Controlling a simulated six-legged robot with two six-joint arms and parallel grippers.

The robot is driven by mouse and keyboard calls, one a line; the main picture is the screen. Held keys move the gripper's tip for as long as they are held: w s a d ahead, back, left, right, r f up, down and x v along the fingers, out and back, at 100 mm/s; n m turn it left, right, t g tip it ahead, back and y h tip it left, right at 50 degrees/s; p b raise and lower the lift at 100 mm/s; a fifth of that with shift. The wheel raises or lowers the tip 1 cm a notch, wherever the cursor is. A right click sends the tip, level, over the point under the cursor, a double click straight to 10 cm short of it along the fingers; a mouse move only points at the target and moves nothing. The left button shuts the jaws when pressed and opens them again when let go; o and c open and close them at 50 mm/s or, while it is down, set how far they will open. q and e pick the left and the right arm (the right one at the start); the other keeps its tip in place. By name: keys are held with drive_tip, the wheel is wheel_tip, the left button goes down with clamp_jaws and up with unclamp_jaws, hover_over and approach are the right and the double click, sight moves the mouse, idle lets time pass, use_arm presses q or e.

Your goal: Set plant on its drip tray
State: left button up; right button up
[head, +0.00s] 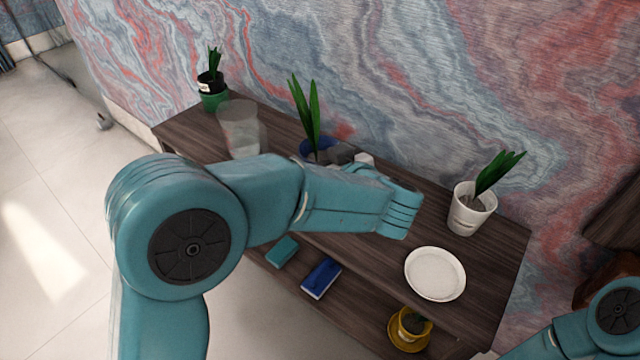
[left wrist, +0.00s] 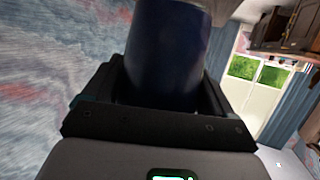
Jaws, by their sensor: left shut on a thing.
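A plant with tall green leaves in a dark blue pot (head: 308,148) is at the middle of the shelf top, partly hidden by my left arm. My left gripper (head: 345,154) is shut on this pot. In the left wrist view the blue pot (left wrist: 168,55) fills the space between the fingers. I cannot tell whether the pot touches the wood. A round white drip tray (head: 435,274) lies bare at the front right. A plant in a white pot (head: 469,212) stands behind the tray. My right gripper is out of view; only part of that arm shows at the lower right.
A clear glass vessel (head: 239,130) and a green-potted plant (head: 212,92) stand at the left end of the dark wooden shelf (head: 505,235). The patterned wall is close behind.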

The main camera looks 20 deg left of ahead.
use_arm(q)
wheel_tip(320, 180, down, 6)
drive_tip(key=shift+w+f+b, duration=0.1)
drive_tip(key=shift+b, duration=0.6)
drive_tip(key=o, duration=1.3)
drive_tip(key=shift+f, duration=0.1)
drive_tip(key=shift+r, duration=0.2)
drive_tip(key=p+v, duration=0.1)
drive_tip(key=v, duration=1.1)
